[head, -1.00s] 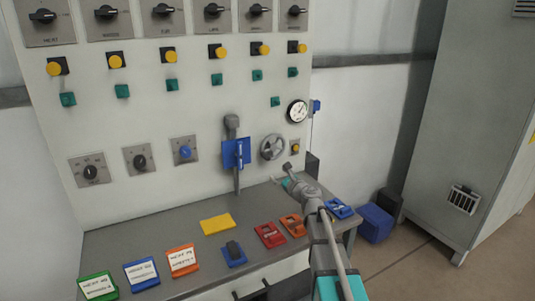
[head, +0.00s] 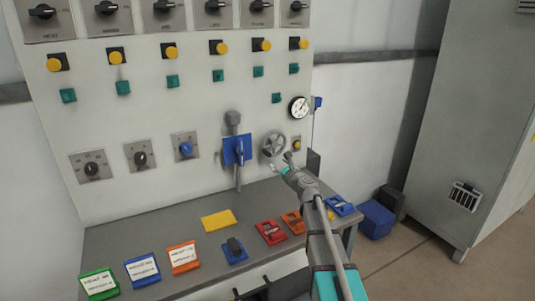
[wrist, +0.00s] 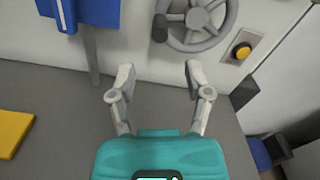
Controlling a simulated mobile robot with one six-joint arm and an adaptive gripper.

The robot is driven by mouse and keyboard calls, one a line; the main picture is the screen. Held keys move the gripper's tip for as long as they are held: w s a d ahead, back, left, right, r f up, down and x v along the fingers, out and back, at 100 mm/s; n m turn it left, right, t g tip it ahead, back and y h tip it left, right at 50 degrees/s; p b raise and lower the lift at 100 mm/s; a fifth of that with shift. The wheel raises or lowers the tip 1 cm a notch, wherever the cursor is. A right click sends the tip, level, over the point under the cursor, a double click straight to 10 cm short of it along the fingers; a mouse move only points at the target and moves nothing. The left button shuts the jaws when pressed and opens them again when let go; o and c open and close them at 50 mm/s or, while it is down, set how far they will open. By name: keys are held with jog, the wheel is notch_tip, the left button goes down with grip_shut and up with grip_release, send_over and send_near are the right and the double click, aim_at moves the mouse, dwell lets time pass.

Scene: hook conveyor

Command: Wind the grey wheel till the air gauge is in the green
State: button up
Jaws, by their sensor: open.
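The grey wheel (head: 274,145) is a spoked handwheel on the white panel. It also shows at the top of the wrist view (wrist: 196,20), ahead of my fingers and apart from them. The air gauge (head: 299,107) is a round white dial with a black rim, up and right of the wheel. Its needle and colour bands are too small to read. My gripper (head: 285,163) is just below the wheel in the head view. In the wrist view my gripper (wrist: 158,82) is open and empty, with its two fingers spread above the bench.
A blue lever plate (head: 237,150) stands left of the wheel, with a yellow button (wrist: 241,51) to its right. The grey bench (head: 190,215) carries a yellow plate (head: 218,220) and several coloured blocks. A blue bin (head: 376,219) stands on the floor at right.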

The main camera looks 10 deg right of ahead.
aim_at(270, 155)
jog(key=x, duration=1)
jog(key=shift+w+a, duration=0.15)
jog(key=shift+w, duration=0.25)
grip_shut()
